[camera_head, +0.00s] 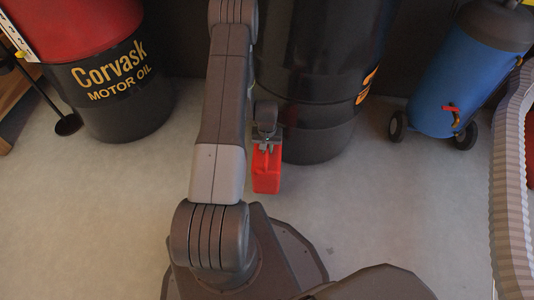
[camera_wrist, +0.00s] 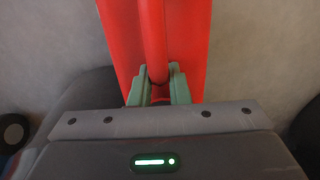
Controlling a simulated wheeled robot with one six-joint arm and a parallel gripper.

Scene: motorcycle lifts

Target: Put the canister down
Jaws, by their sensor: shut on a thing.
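The red canister (camera_head: 266,172) hangs below my gripper (camera_head: 267,147) in the head view, in front of a black drum. In the wrist view the canister (camera_wrist: 188,40) fills the upper middle, with its bar-like handle running down between the fingers. The green fingers of my gripper (camera_wrist: 158,86) are shut on this handle. The canister looks roughly upright in the head view. I cannot tell whether its bottom touches the floor. The fingers hide part of the handle.
A black drum (camera_head: 318,100) stands just behind the canister. A red and black motor oil drum (camera_head: 105,90) stands at the left. A blue tank on wheels (camera_head: 440,85) is at the right. The pale floor (camera_head: 390,215) is clear at the right of the canister.

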